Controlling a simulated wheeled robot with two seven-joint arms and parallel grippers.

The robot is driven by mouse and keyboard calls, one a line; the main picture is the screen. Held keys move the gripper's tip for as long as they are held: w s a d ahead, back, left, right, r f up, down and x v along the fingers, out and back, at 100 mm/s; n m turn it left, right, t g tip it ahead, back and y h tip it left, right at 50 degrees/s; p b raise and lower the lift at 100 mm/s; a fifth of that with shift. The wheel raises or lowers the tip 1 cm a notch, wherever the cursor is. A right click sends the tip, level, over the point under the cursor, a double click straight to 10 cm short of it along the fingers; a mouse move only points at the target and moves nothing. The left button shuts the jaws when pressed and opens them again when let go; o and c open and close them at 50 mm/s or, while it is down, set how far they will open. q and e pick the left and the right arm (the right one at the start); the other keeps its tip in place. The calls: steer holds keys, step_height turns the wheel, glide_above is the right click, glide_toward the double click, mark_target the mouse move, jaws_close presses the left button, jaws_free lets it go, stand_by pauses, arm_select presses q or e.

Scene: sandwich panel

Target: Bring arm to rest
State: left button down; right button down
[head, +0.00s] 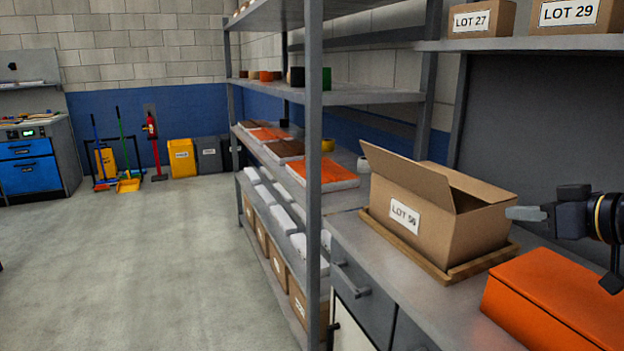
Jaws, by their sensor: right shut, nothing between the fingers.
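My right gripper (526,213) comes in from the right edge, its grey fingers shut and empty, pointing left. Its fingertips are at the right side of an open cardboard box labelled LOT 56 (456,225); I cannot tell whether they touch it. The box stands on a wooden tray (462,272) on the grey bench, with a flap raised. My left gripper is not in view.
An orange box (560,300) lies on the bench below my right gripper. A metal rack (313,180) with loaded shelves adjoins the bench. The floor (160,260) at left is clear.

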steer(key=s+a+f+m+g+h, duration=0.1)
steer(key=s+a+f+m+g, duration=0.1)
steer(key=s+a+f, duration=0.5)
steer(key=s+a+f+m+g, duration=0.2)
steer(key=s+a+f+g, duration=0.1)
steer(key=s+f, duration=0.75)
steer(key=s+a+f+m+g+h, duration=0.1)
steer(key=s+a+f+m+g, duration=0.1)
steer(key=s+a+f, duration=0.5)
step_height(320, 180, up, 13)
steer(key=d+p, duration=0.1)
steer(key=p, duration=1.4)
steer(key=shift+s+d+p, duration=0.2)
steer(key=shift+d+p, duration=0.2)
